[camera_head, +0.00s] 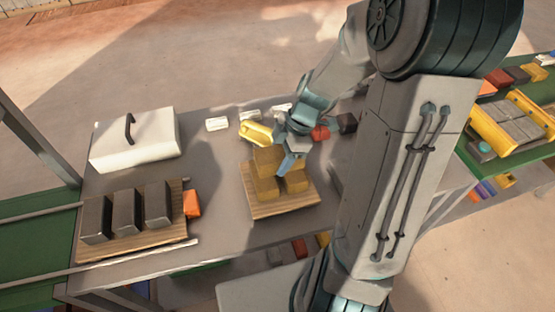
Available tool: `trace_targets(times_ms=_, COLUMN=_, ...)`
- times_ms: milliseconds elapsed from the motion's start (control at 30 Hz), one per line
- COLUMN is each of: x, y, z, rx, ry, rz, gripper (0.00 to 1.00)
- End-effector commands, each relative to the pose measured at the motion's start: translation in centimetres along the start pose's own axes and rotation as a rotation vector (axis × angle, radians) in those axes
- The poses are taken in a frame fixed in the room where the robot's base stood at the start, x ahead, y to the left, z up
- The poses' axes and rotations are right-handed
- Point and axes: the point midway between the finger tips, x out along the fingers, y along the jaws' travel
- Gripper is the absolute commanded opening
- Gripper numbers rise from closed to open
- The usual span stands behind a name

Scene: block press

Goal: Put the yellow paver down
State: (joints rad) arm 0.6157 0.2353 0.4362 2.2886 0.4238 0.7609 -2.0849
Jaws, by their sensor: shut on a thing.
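Several ochre-yellow pavers stand on a small wooden pallet (256,211) near the middle of the grey table. One yellow paver (267,157) sits higher than the others, at the back of the group. My gripper (287,163) reaches down from the upper right and is shut on this paver. Its fingers hide part of the pavers. Two other yellow pavers (266,188) (298,182) show lower on the pallet. I cannot tell whether the held paver touches those below it.
A white lidded box (135,142) with a dark handle stands back left. A left pallet (140,241) bears dark blocks beside an orange block (192,204). A bright yellow object (256,132) and white pieces lie behind the pavers.

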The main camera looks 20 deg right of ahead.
Motion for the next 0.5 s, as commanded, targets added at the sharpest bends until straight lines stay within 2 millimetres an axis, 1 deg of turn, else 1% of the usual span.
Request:
trace_targets(times_ms=100, x=0.6, y=1.4, z=0.3, rx=0.000, ry=0.001, rz=0.000, gripper=0.03)
trace_targets(times_ms=200, x=0.9, y=2.0, z=0.6, rx=0.000, ry=0.001, rz=0.000, gripper=0.03)
trace_targets(times_ms=367, x=1.3, y=2.5, z=0.8, rx=0.001, ry=-0.001, rz=0.002, gripper=0.03)
trace_targets(times_ms=500, x=2.5, y=2.5, z=1.2, rx=0.003, ry=0.001, rz=-0.001, gripper=0.03)
